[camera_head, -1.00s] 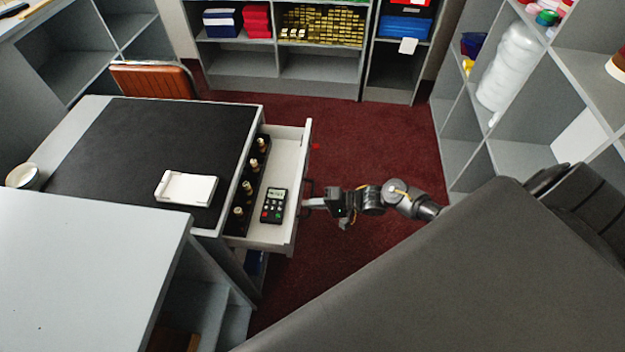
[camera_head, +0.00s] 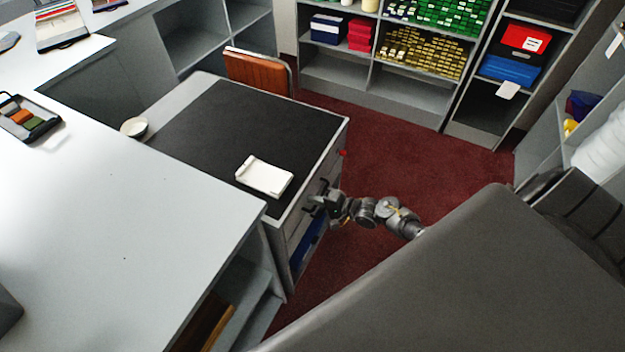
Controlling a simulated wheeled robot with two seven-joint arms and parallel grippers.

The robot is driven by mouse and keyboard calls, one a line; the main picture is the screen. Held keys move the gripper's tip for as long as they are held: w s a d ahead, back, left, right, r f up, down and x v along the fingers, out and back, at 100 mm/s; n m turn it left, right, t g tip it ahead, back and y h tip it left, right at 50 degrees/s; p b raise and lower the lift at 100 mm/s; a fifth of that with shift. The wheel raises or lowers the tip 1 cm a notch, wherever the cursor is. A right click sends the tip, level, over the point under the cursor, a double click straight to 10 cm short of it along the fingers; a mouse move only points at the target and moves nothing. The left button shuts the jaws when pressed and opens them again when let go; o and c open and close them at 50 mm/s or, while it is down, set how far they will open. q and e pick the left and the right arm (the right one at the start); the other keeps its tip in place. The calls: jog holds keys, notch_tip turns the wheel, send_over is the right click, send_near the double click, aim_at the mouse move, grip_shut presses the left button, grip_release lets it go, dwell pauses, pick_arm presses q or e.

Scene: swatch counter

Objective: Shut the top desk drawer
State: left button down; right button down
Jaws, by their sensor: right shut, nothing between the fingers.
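The desk (camera_head: 235,118) with a black top stands left of centre. Its top drawer (camera_head: 313,203) is flush with the desk's front as far as I can see, and its inside is hidden. A dark handle shows on the drawer front. My right gripper (camera_head: 318,204) is shut and empty at the drawer front, by the handle; I cannot tell whether it touches. My left gripper is not in view.
A pale counter (camera_head: 130,230) fills the left front. A brown chair (camera_head: 258,72) stands behind the desk. Red carpet (camera_head: 425,150) is free between the desk and the shelves.

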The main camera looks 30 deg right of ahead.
jog(key=shift+w+a+r, duration=0.2)
dwell(0.3)
jog(key=shift+s+d, duration=0.15)
jog(key=shift+s, duration=0.05)
jog(key=f+v, duration=0.1)
jog(key=v, duration=1.2)
jog(key=shift+s+d+p, duration=0.3)
jog(key=shift+s+d, duration=0.1)
jog(key=shift+s, duration=0.05)
jog(key=shift+f, duration=0.15)
